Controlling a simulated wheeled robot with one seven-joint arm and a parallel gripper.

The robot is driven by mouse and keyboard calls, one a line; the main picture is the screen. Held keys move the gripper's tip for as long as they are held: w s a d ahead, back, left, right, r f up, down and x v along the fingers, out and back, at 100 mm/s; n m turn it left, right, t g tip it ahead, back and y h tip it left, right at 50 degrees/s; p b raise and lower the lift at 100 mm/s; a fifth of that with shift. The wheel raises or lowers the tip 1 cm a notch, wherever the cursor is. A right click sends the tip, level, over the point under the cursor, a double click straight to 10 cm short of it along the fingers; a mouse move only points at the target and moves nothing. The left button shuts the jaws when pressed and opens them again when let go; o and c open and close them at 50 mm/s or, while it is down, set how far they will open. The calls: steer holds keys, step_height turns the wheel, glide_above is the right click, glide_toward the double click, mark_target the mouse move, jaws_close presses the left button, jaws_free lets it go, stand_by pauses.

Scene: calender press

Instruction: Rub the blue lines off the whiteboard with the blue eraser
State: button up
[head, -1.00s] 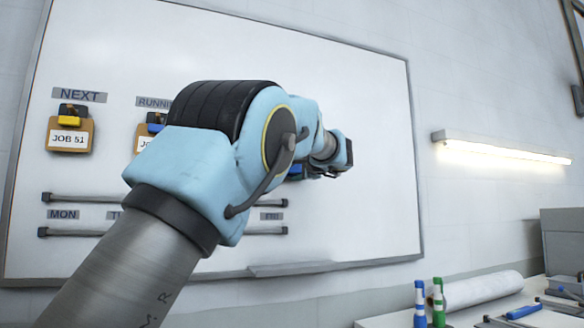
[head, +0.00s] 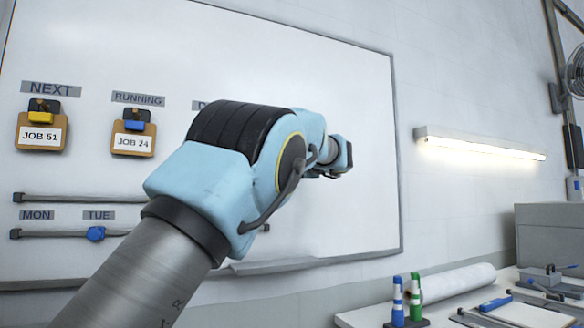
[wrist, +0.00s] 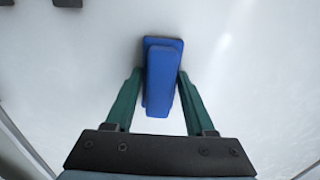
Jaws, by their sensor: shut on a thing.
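The blue eraser (wrist: 162,85) is in the middle of the wrist view, between the green fingers of my gripper (wrist: 160,76), which is shut on it. Its far end is at the white surface of the whiteboard (wrist: 80,75); I cannot tell whether it touches. In the head view the whiteboard (head: 300,60) fills the back wall, and my arm reaches in front of its right part. My arm hides the eraser and fingers there. No blue lines show on the visible parts of the board; my arm covers some of it.
On the board's left are a JOB 51 card (head: 40,132), a JOB 24 card (head: 133,138) and grey rails with a blue knob (head: 96,233). A ledge (head: 272,266) runs under the board. A bench at lower right holds markers (head: 398,300) and a paper roll (head: 455,281).

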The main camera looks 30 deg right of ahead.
steer(key=shift+w+a+f+b, duration=0.1)
steer(key=shift+w+a+b, duration=0.05)
steer(key=shift+a+b, duration=0.4)
steer(key=shift+w+a+f+b, duration=0.1)
steer(key=shift+w+a+b, duration=0.05)
steer(key=shift+a+b, duration=0.35)
steer(key=shift+w+a, duration=0.1)
steer(key=shift+a, duration=0.25)
steer(key=shift+a+r, duration=0.15)
steer(key=shift+a, duration=0.15)
steer(key=shift+c, duration=0.6)
steer(key=a+b, duration=0.5)
steer(key=shift+w+a, duration=0.2)
steer(key=shift+a, duration=0.15)
